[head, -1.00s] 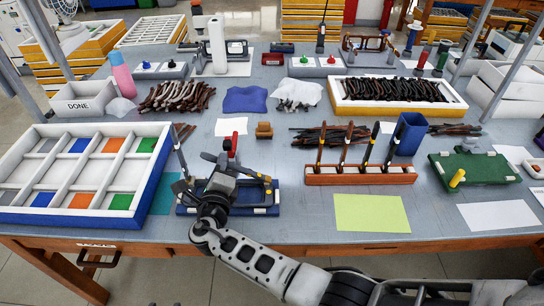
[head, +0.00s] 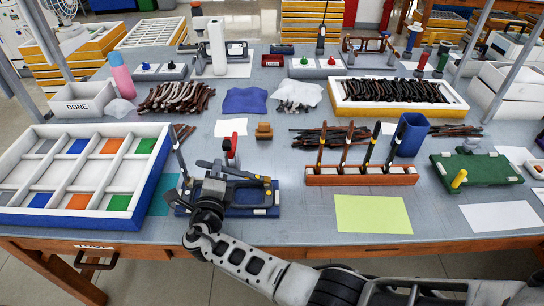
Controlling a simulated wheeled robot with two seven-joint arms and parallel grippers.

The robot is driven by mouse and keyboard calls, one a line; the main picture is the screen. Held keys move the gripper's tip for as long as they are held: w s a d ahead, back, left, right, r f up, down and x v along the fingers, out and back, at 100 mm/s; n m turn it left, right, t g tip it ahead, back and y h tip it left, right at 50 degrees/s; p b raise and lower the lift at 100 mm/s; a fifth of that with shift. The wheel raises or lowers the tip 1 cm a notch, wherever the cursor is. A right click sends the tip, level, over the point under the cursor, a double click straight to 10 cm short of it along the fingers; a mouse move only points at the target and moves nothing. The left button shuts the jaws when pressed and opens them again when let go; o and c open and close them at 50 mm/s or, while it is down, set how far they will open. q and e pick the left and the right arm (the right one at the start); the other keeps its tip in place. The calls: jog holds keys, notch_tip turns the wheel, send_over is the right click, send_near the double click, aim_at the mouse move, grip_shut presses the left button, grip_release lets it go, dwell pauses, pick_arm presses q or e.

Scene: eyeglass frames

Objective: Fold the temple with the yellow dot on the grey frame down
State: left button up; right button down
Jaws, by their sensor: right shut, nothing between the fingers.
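A blue fixture (head: 262,211) stands near the table's front edge, with the grey frame (head: 240,192) lying in it, partly behind my gripper. A dark grey bar with a small yellow mark (head: 267,180) near its right end slants low over the fixture. Another thin dark piece (head: 180,157) stands upright at the fixture's left side. I cannot tell whether it bears a dot. My right gripper (head: 214,172) is shut and empty over the fixture's left half, hiding part of the frame. I cannot tell whether it touches the frame. My left gripper is out of view.
A red clamp-like part (head: 231,149) rises behind the fixture. A white compartment tray (head: 62,210) is close on the left. An orange rack (head: 361,176) with upright sticks and a yellow-green sheet (head: 372,214) are on the right. A small brown block (head: 264,131) lies behind.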

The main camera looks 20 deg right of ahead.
jog(key=shift+w+a+f+n+b, duration=0.1)
jog(key=shift+a+f+n+b, duration=0.2)
jog(key=shift+f+n, duration=0.2)
jog(key=shift+w+a+f+n+b, duration=0.1)
jog(key=shift+a+f+n+b, duration=0.05)
jog(key=shift+f+n+b, duration=0.25)
jog(key=shift+a+f+n+b, duration=0.15)
jog(key=shift+f+n+b, duration=0.25)
jog(key=shift+f, duration=0.15)
jog(key=shift+a+f+n+b, duration=0.15)
jog(key=shift+f+n+b, duration=0.15)
jog(key=shift+f+n, duration=0.15)
jog(key=shift+f, duration=0.15)
